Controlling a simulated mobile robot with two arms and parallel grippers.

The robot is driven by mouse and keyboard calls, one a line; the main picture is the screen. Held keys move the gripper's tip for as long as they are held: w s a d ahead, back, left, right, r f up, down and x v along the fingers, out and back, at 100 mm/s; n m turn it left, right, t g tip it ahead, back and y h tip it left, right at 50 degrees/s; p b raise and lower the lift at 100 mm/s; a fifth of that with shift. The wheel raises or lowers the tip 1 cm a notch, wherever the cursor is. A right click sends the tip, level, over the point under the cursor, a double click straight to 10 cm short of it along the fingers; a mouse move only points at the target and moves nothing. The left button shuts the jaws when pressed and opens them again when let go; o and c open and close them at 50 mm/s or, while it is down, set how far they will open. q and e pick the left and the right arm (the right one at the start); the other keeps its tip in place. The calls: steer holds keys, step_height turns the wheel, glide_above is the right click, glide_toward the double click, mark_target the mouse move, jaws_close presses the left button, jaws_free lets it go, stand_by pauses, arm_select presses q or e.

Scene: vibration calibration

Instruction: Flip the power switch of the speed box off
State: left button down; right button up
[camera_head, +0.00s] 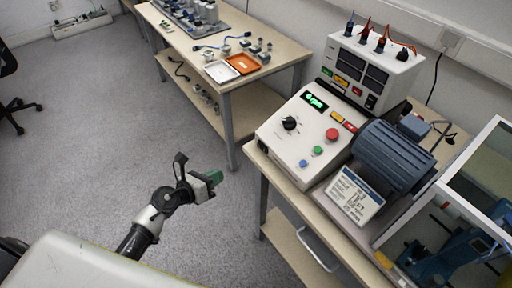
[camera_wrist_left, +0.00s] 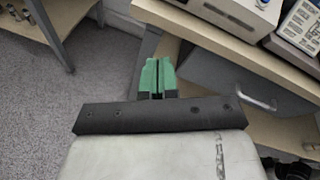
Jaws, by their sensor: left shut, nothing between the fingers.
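The speed box (camera_head: 289,146) is a white sloped console on the right-hand table. It has a lit green display (camera_head: 314,102), a black knob (camera_head: 290,123), and red, green and blue buttons. Small orange and red rocker-like parts (camera_head: 343,121) sit at its upper right; I cannot tell their positions. Part of the box shows at the top of the left wrist view (camera_wrist_left: 240,12). My left gripper (camera_head: 215,177) has green fingertips and is shut and empty. It is over the floor, left of the table and apart from the box. Its fingers also show in the wrist view (camera_wrist_left: 158,76). My right gripper is not seen.
Behind the box stands a white power unit (camera_head: 371,68) with cables. A blue-grey motor (camera_head: 391,157) and a clear-panelled enclosure (camera_head: 470,200) are to the right. Another table (camera_head: 262,55) holds trays and parts. The table edge lies between my gripper and the box.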

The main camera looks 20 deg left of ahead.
mark_target(259, 145)
arm_select(q)
steer(key=r+m, duration=0.2)
steer(key=w+r+m, duration=0.1)
steer(key=r+m, duration=0.1)
steer(key=m, duration=0.1)
steer(key=shift+w+d+r+g, duration=0.1)
steer(key=shift+d+g, duration=0.1)
steer(key=shift+g, duration=0.1)
steer(key=x, duration=0.8)
steer(key=r+x, duration=0.1)
steer(key=x, duration=0.3)
steer(key=shift+w+d+f, duration=0.1)
steer(key=shift+w+d, duration=0.15)
steer(key=shift+d, duration=0.1)
steer(key=shift+w+d, duration=0.35)
steer(key=shift+w, duration=0.25)
steer(key=shift+f, duration=0.1)
